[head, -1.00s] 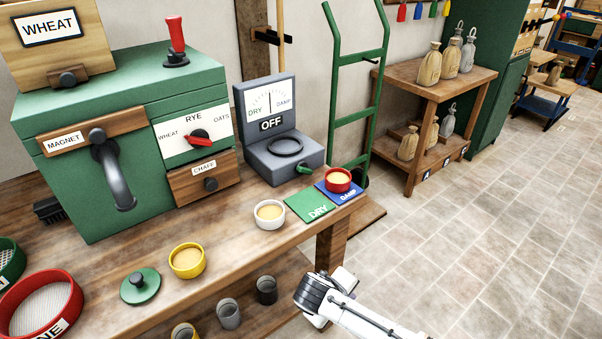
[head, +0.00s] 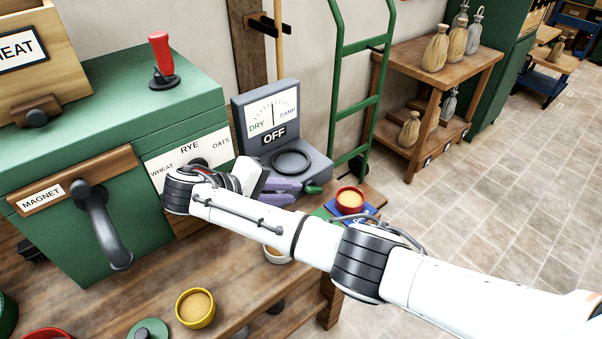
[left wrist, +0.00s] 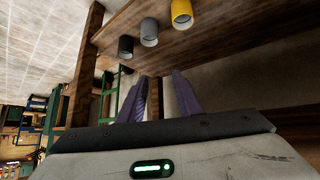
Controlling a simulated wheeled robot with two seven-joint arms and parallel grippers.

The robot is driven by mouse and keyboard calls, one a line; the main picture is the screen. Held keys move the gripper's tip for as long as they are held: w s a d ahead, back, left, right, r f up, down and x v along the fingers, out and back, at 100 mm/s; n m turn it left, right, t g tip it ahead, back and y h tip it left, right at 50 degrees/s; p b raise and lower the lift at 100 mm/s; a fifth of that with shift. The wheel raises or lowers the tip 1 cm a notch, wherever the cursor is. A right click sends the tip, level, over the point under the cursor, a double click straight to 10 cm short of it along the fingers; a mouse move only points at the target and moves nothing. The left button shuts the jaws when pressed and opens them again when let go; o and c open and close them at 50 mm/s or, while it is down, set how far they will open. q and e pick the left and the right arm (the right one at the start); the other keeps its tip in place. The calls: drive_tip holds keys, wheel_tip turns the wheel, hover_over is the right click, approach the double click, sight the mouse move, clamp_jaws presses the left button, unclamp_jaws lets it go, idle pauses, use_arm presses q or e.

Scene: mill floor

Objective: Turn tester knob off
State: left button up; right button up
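The grey tester (head: 318,168) stands on the bench, with a DRY/DAMP dial, a plate reading OFF and a dark ring on its base. The dial's needle points straight up. Its green knob (head: 313,189) sticks out at the lower front right. My right gripper (head: 295,192), with purple fingers, is in front of the tester's base, its tips just left of the knob. I cannot tell whether it touches the knob or how far its fingers are apart.
The green mill box (head: 150,110) stands left of the tester, close to my right wrist. A red bowl (head: 350,200) sits on the blue DAMP card, right of the tester. A yellow bowl (head: 195,308) is at the bench front. A green hand truck (head: 360,100) stands behind.

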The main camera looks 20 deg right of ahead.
sight(309, 192)
drive_tip(key=shift+w+a+f, duration=0.1)
drive_tip(key=shift+w+a, duration=0.3)
drive_tip(key=shift+a, duration=0.05)
drive_tip(key=x, duration=0.9)
drive_tip(key=shift+s+d+f, duration=0.1)
drive_tip(key=shift+d+f, duration=0.05)
drive_tip(key=shift+d, duration=0.2)
clamp_jaws()
